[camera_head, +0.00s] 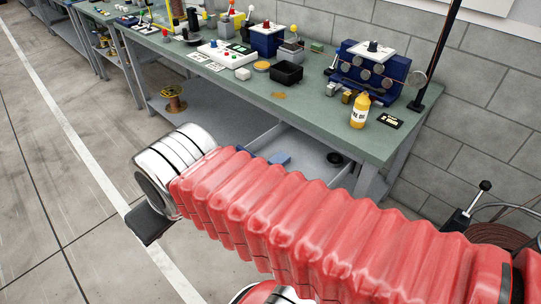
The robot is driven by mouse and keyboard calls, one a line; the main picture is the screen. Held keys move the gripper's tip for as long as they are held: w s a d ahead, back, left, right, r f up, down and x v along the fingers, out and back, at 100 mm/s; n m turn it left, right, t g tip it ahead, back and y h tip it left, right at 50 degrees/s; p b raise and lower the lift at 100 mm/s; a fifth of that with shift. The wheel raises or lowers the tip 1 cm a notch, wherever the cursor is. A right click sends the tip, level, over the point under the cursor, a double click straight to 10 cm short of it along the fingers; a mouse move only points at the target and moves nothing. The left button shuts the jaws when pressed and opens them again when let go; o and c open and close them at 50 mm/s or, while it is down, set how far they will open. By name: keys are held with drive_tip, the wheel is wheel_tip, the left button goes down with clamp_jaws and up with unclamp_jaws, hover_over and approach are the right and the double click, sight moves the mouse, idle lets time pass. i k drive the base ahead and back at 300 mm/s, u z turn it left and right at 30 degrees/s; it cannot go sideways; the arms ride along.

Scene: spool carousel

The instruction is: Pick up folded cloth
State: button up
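My arm reaches from the lower right to the left, ending in a silver wrist. My gripper (149,223) shows only as a dark part below the wrist, over the floor and left of the blue item, well apart from it. Its fingertips cannot be made out, so its opening is unclear.
The green-topped workbench (400,140) carries a yellow bottle (360,111), a black bin (286,73), a blue roller machine (375,70) and several control boxes. A copper spool (174,99) and a dark round item (334,158) are on the lower shelf. Floor at left is clear.

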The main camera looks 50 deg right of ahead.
sight(282, 158)
drive_tip(key=z, duration=0.35)
drive_tip(key=i, duration=0.65)
drive_tip(key=z, duration=0.75)
drive_tip(key=i, duration=0.55)
drive_tip(key=z, duration=0.35)
